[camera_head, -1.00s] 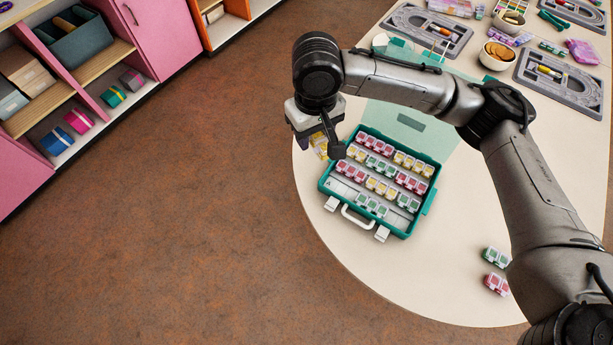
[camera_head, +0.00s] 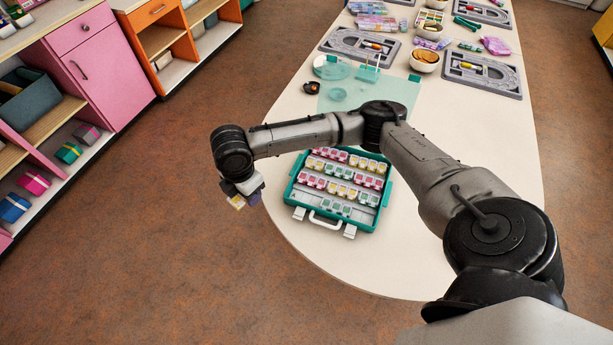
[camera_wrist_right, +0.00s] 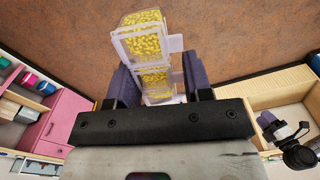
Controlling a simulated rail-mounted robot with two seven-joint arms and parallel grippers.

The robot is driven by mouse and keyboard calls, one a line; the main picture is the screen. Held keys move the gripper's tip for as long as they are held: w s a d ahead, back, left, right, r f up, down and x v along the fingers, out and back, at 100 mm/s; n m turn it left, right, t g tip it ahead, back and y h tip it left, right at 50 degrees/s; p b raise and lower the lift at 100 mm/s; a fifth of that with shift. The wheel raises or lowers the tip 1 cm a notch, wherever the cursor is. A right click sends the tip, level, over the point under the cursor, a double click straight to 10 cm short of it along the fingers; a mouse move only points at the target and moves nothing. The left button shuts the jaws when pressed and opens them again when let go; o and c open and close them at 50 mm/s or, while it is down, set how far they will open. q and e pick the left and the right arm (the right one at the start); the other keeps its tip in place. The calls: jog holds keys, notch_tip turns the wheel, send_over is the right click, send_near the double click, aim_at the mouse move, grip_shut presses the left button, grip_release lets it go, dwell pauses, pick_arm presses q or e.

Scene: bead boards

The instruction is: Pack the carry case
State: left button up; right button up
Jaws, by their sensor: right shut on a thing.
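The teal carry case (camera_head: 382,208) stands open near the table's rounded end, its white handle towards me. Rows of small clear boxes with red, yellow and green beads (camera_head: 345,174) sit inside. The front row has bare room at its ends. My right gripper (camera_head: 243,197) is left of the case, past the table edge and above the floor. It is shut on a clear box of yellow beads (camera_wrist_right: 146,45), which shows between the dark fingers in the right wrist view. My left gripper is not in view.
A translucent teal panel (camera_head: 400,92) lies behind the case. Farther back are grey trays (camera_head: 360,46), a bowl of round tan things (camera_head: 425,58) and a small dark object (camera_head: 312,87). Shelves (camera_head: 60,120) line the left. My right arm hides the table's right part.

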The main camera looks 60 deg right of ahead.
jog(key=s+d+f+n, duration=0.4)
jog(key=d+n, duration=0.4)
jog(key=n, duration=0.2)
jog(key=s+d+f+n+p, duration=0.1)
jog(key=s+d+f+n, duration=0.3)
jog(key=n, duration=0.7)
jog(key=d+f, duration=0.2)
jog(key=d, duration=0.2)
jog(key=shift+s+n, duration=0.2)
jog(key=shift+n, duration=0.1)
jog(key=shift+f, duration=0.15)
notch_tip(320, 180, down, 3)
jog(key=b, duration=0.3)
jog(key=shift+f+b, duration=0.1)
jog(key=shift+b, duration=0.25)
jog(key=shift+f+b, duration=1.3)
jog(key=shift+b, duration=0.35)
jog(key=shift+w+p, duration=0.1)
jog(key=shift+p, duration=0.4)
